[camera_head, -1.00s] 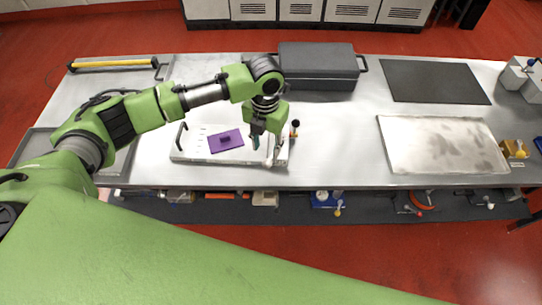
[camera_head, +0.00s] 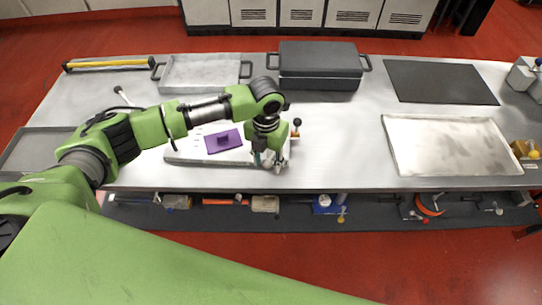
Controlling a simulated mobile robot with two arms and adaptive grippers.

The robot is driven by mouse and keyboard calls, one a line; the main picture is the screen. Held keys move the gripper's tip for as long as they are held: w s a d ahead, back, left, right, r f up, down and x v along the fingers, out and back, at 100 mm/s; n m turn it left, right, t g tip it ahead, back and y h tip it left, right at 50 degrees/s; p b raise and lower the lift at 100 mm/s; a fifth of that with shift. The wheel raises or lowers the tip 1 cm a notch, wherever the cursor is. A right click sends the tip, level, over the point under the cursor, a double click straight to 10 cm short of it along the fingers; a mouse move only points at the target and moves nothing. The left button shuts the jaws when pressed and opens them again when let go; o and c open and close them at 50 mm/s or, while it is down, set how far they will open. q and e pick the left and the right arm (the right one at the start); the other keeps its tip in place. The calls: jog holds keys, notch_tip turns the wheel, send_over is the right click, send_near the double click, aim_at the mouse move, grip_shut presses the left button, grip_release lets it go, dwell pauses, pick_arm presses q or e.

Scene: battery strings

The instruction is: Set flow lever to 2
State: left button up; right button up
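My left gripper (camera_head: 268,160) points down over the right end of a white board (camera_head: 195,158) near the table's front edge. Its fingertips are small and dark, and I cannot tell whether they are apart or closed on something. A purple plate (camera_head: 224,141) with a dark block on it lies on the board, left of the gripper. A small lever with a dark round knob and an orange part (camera_head: 297,123) stands just right of the gripper. I cannot read any lever markings. My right gripper is not in view.
A dark lidded box (camera_head: 320,66) and a grey handled tray (camera_head: 205,74) stand at the back. A yellow bar (camera_head: 110,64) is at the back left. A black mat (camera_head: 440,82) and a metal tray (camera_head: 450,146) lie at the right. The table between box and metal tray is clear.

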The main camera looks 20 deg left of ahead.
pick_arm(q)
grip_shut()
jog(key=shift+d+r+n+p, duration=0.1)
jog(key=shift+d+n+p, duration=0.3)
jog(key=shift+n+p, duration=0.1)
jog(key=shift+d+n+p, duration=0.5)
jog(key=shift+n, duration=0.2)
jog(key=shift+d, duration=0.1)
jog(key=shift+d+n+p, duration=0.3)
jog(key=shift+n+p, duration=0.1)
jog(key=shift+n, duration=0.1)
jog(key=shift+w+d+n+p, duration=0.15)
jog(key=shift+d+n+p, duration=0.3)
jog(key=shift+n, duration=0.35)
jog(key=shift+d, duration=0.1)
